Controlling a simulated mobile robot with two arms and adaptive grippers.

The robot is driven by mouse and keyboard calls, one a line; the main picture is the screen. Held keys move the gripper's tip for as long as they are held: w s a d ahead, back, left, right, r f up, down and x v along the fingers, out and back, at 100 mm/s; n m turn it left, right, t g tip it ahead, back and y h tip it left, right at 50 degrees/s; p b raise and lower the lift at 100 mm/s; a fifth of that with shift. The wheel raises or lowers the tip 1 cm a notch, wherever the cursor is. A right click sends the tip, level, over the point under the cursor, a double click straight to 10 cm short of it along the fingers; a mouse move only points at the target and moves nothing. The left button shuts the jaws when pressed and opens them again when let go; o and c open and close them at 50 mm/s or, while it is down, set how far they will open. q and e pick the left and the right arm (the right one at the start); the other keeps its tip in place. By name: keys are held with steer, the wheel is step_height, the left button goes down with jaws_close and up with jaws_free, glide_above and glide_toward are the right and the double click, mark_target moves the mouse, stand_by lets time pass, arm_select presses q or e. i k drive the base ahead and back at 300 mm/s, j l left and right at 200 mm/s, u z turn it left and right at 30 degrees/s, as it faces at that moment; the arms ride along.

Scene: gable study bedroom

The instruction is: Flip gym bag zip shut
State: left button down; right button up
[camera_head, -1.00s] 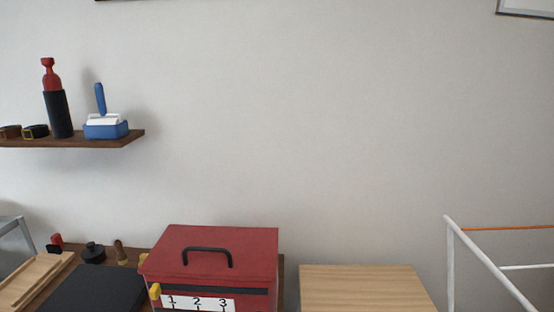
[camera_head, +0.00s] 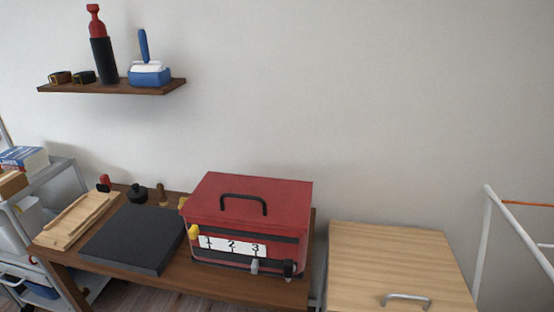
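A red box-shaped bag (camera_head: 250,196) with a black handle on its lid sits on the dark wooden table in the head view. A white strip marked 1, 2, 3 (camera_head: 232,246) runs along its front, below a dark band. A yellow tab (camera_head: 194,231) is at the strip's left end, beside the 1. A grey piece (camera_head: 255,266) and a black piece (camera_head: 289,269) are low on the front, toward the right. I cannot tell which part is the zip pull. Neither of my grippers shows.
A flat black slab (camera_head: 132,238) and a pale wooden board (camera_head: 76,219) lie left of the bag on the table (camera_head: 180,285). A light wood cabinet (camera_head: 395,258) stands to the right, beside a white rail frame. A wall shelf (camera_head: 112,87) hangs at upper left, and a grey cart (camera_head: 62,180) stands far left.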

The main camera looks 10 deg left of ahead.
mark_target(193, 231)
steer(key=l+u, duration=0.9)
steer(key=i+l, duration=0.05)
